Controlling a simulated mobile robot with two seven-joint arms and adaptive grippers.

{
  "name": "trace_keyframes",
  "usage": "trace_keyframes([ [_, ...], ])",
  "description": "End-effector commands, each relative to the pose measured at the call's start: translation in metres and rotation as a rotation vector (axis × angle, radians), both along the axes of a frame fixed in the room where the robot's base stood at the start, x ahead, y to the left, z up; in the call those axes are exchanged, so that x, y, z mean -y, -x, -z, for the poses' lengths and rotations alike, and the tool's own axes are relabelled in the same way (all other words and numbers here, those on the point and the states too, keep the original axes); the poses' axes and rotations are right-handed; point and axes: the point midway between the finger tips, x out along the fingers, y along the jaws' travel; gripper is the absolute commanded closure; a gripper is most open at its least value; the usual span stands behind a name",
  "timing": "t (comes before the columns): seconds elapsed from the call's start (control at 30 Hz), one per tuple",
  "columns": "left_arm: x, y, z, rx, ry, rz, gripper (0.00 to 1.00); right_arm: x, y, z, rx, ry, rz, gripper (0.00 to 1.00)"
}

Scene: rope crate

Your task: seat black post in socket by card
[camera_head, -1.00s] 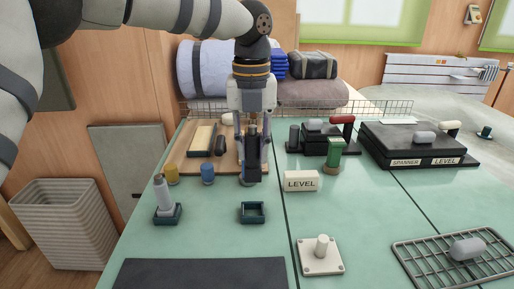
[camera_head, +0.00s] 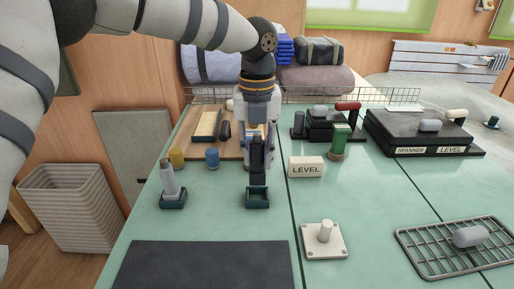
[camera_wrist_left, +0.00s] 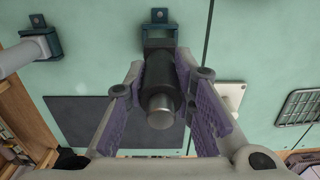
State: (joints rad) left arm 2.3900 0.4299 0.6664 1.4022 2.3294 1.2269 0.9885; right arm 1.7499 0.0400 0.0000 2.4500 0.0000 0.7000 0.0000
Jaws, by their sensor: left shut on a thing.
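My left gripper (camera_head: 257,150) is shut on the black post (camera_head: 257,165), which it holds upright. The post's lower end is at the empty-looking dark green socket (camera_head: 257,204), near the LEVEL card (camera_head: 306,167). In the left wrist view, the post (camera_wrist_left: 160,85) sits between the purple finger pads and its far end overlaps the near part of the socket (camera_wrist_left: 158,32). I cannot tell whether the end is above the socket or has entered it. My right gripper is not in view.
A grey post (camera_head: 168,178) stands in another socket (camera_head: 173,201) at the left. A green-topped post (camera_head: 340,140) is behind the card. A white plate with a peg (camera_head: 324,238) and a dark mat (camera_head: 203,265) lie in front. A wire rack (camera_head: 430,262) is at the right.

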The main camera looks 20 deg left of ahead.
Motion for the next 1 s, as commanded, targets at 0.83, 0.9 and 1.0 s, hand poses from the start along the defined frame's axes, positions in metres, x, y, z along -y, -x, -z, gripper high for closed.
trace_keyframes([
  [0.83, 0.000, 0.000, 0.014, -0.001, 0.000, 0.000, 1.00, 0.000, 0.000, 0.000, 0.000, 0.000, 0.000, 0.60],
  [0.9, 0.000, 0.000, 0.018, 0.000, 0.001, -0.001, 1.00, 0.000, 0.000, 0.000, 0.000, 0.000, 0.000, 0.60],
  [1.0, 0.000, 0.000, 0.023, -0.001, 0.000, -0.001, 1.00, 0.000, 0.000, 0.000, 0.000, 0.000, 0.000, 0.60],
])
